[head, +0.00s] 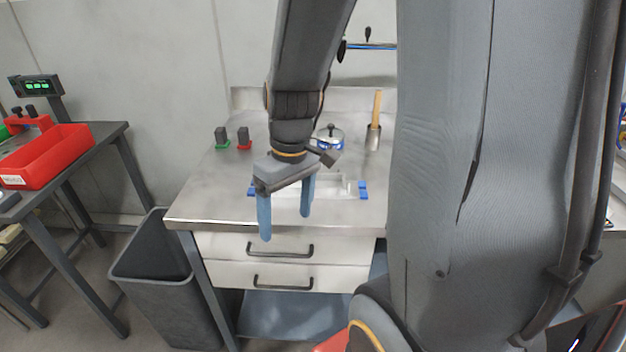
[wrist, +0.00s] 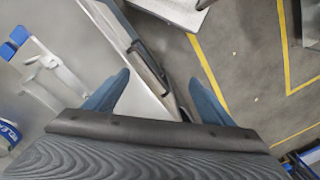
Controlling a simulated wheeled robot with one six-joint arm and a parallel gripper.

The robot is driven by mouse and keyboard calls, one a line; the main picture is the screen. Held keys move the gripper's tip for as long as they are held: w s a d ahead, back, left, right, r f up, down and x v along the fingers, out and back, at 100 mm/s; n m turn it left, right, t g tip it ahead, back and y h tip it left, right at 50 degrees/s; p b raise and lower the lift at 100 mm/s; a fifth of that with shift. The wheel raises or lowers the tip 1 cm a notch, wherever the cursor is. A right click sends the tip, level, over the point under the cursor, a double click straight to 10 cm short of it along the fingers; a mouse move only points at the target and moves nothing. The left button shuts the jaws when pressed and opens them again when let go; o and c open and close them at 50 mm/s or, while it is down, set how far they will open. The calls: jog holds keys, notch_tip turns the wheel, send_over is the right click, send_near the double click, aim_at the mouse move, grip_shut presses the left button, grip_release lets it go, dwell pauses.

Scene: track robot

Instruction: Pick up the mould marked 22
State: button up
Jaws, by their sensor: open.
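No mould marked 22 can be made out in either view. My gripper (head: 286,222) is open and empty, with its blue fingers pointing down in front of the steel workbench (head: 205,188). In the wrist view my gripper (wrist: 158,92) spans the bench's front edge and a drawer handle. A pale metal fixture (head: 340,187) with blue end blocks lies on the bench behind my gripper, partly hidden by it. It also shows at the left of the wrist view (wrist: 45,70). My arm hides the right part of the bench.
Small dark blocks on green (head: 222,137) and red (head: 244,138) bases stand at the bench's back left. A wooden-handled tool in a metal cup (head: 373,136) stands behind. A grey bin (head: 165,285) is at lower left. A red tray (head: 45,160) sits on the left table.

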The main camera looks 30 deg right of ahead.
aim_at(333, 185)
jog(key=w+d+r+n+p, duration=0.1)
jog(key=d, duration=0.1)
jog(key=w+d+r+n+y+p, duration=0.1)
jog(key=w+d, duration=0.1)
jog(key=w+d+r+n+p, duration=0.1)
jog(key=d, duration=0.1)
jog(key=shift+w+d+r+n+t, duration=0.1)
jog(key=shift+w+r+n+t, duration=0.05)
jog(key=shift+w+n+t, duration=0.15)
jog(key=w+d+r+n+t+y+p, duration=0.25)
jog(key=w+d+n, duration=0.2)
jog(key=d, duration=0.45)
jog(key=shift+g+h, duration=0.45)
jog(key=shift+w+p+x, duration=0.15)
jog(key=shift+p+x, duration=0.75)
jog(key=shift+x, duration=1)
jog(key=shift+w+p+x, duration=0.1)
jog(key=shift+p+x, duration=0.75)
jog(key=shift+x, duration=1.1)
jog(key=shift+a+r, duration=0.15)
jog(key=c, duration=1.8)
